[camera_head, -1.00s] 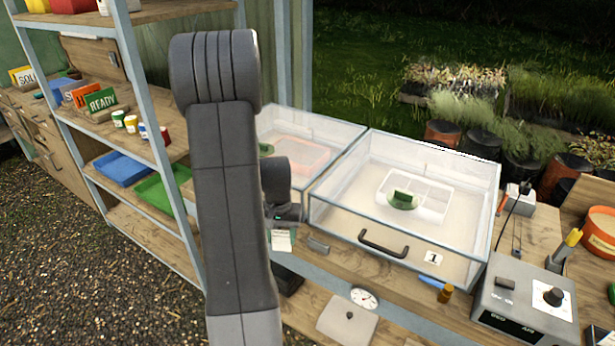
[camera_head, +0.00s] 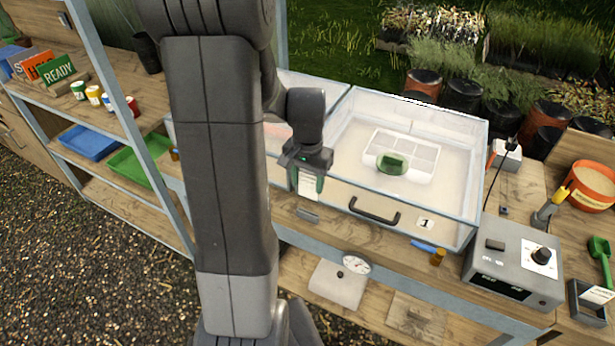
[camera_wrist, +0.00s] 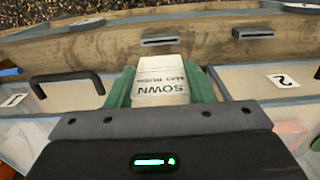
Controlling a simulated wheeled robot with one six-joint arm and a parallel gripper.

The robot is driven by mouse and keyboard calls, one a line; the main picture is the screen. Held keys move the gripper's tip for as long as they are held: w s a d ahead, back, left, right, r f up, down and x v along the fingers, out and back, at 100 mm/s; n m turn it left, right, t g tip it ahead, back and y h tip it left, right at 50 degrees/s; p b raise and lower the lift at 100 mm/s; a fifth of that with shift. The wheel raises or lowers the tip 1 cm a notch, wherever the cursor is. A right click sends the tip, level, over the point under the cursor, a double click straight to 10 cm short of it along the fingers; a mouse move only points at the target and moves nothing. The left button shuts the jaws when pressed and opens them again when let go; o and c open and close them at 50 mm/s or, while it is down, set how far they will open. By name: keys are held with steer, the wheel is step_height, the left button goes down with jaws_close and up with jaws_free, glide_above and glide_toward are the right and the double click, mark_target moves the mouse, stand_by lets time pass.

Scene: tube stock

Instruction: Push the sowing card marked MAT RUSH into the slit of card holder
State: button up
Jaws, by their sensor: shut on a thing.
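The white sowing card (camera_wrist: 160,85) is between the green fingers of my gripper (camera_wrist: 162,76) in the wrist view. Its print, SOWN and MAT RUSH, reads upside down there. In the head view my gripper (camera_head: 308,178) holds the card (camera_head: 309,183) in front of the clear box marked 1. A small grey card holder (camera_wrist: 160,40) sits on the wooden bench edge, just beyond the card's far end in the wrist view. It also shows below the gripper in the head view (camera_head: 307,214). Card and holder look apart; the slit's inside is hidden.
A second grey holder (camera_wrist: 253,33) lies near the box marked 2. The clear box (camera_head: 355,190) with a black handle (camera_head: 374,211) stands close to my gripper. A grey control unit (camera_head: 513,265) is at the right. A shelf rack (camera_head: 110,100) stands left.

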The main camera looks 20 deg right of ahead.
steer(key=shift+f+b, duration=1.85)
steer(key=shift+f, duration=0.95)
steer(key=shift+f+b, duration=1.45)
steer(key=shift+f, duration=0.3)
stand_by(0.5)
steer(key=o, duration=1.6)
steer(key=shift+r, duration=0.15)
steer(key=shift+r+p, duration=0.95)
steer(key=shift+r, duration=0.2)
steer(key=shift+r+p, duration=2.15)
steer(key=shift+r, duration=0.65)
